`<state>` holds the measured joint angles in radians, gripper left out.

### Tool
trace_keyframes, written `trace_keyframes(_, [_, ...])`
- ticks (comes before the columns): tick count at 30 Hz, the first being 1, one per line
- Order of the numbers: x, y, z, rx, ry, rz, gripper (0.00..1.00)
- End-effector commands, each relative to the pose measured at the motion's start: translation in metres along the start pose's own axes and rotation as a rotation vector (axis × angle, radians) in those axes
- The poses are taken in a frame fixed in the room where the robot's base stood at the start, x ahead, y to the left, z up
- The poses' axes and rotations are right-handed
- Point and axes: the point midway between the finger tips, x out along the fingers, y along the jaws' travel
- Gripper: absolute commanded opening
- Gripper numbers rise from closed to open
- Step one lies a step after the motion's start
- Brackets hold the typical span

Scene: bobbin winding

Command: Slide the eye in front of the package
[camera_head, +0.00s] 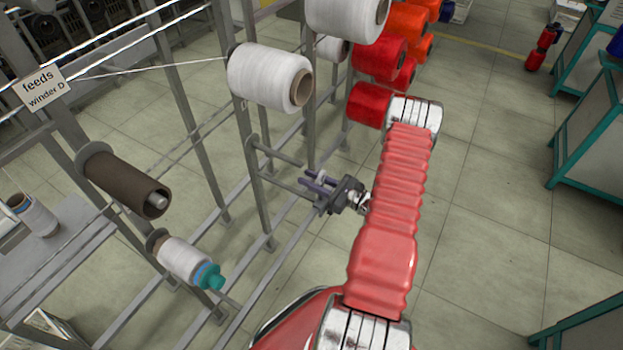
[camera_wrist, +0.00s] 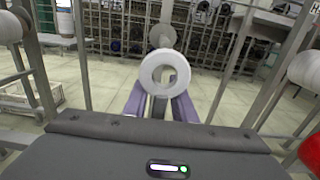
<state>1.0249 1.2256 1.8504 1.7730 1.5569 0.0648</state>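A white ring, which looks like the eye (camera_wrist: 165,73), stands upright at the tips of my gripper's purple fingers (camera_wrist: 158,108) in the wrist view. The fingers are apart, with a grey stem-like part between them; whether they press on it I cannot tell. In the head view my gripper (camera_head: 320,182) is beside the ends of grey rods on the rack, with a small pale part between its fingers. A large white yarn package (camera_head: 268,76) sits on the rack above and left of my gripper. A thread runs from it leftward past a sign reading "feeds winder D" (camera_head: 40,88).
Red packages (camera_head: 378,58) and another white one (camera_head: 346,15) are above my gripper. Open floor (camera_head: 480,200) lies right of my arm, with teal-edged cabinets (camera_head: 590,135) beyond.

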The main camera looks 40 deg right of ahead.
Motion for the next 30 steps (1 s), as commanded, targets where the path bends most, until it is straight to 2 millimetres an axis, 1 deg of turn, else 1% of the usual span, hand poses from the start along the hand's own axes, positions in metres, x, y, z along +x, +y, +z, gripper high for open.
trace_keyframes(1, [0.0,0.0,0.0,-0.001,-0.001,0.0,0.13])
trace_keyframes(6, [0.0,-0.001,0.001,-0.002,-0.003,0.0,0.01])
trace_keyframes(7, [0.0,-0.001,0.001,-0.002,-0.003,-0.001,0.0])
trace_keyframes(18, [0.0,-0.002,0.004,-0.005,-0.008,-0.001,0.0])
trace_keyframes(19, [-0.002,-0.008,0.004,-0.007,-0.008,-0.002,0.0])
trace_keyframes(25, [-0.003,-0.003,0.005,-0.006,-0.008,-0.007,0.0])
trace_keyframes(30, [-0.008,0.003,0.005,-0.005,-0.008,-0.019,0.0])
